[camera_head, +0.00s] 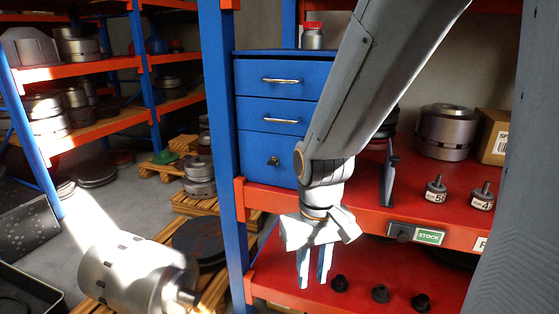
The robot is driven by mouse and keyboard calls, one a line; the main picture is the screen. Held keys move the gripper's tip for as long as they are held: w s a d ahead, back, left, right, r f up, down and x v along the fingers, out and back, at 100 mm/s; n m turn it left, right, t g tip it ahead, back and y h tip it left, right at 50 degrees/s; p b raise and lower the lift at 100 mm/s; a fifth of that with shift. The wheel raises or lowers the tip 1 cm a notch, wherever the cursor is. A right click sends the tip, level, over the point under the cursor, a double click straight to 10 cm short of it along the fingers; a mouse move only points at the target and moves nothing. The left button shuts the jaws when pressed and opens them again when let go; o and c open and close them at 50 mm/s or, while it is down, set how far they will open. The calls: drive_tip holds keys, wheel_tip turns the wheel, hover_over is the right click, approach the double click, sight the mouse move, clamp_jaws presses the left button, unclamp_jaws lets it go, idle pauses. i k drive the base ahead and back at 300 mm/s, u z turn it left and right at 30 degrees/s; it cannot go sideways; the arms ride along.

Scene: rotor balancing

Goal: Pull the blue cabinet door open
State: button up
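The blue cabinet (285,67) stands on the upper red shelf, left of my arm. Its front has two upper panels, each with a bar handle (281,81). Below them is a panel with a small dark round knob (273,160), seemingly the door (262,145); it looks shut. My gripper (314,282) hangs with its fingers pointing down, lower in the picture than the cabinet and right of the knob. The fingers are apart with nothing between them. My arm hides the right part of the cabinet.
A blue upright (222,130) stands just left of the cabinet. On the red shelf (415,195) to the right are two labelled weights (436,190), a metal cylinder (445,132) and a carton (494,135). Several small dark parts (380,293) lie on the lower shelf. A large metal rotor (135,275) is at lower left.

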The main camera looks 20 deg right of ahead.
sight(256, 148)
drive_tip(key=k, duration=1.3)
drive_tip(key=u, duration=0.6)
drive_tip(key=i, duration=1.25)
drive_tip(key=z, duration=0.65)
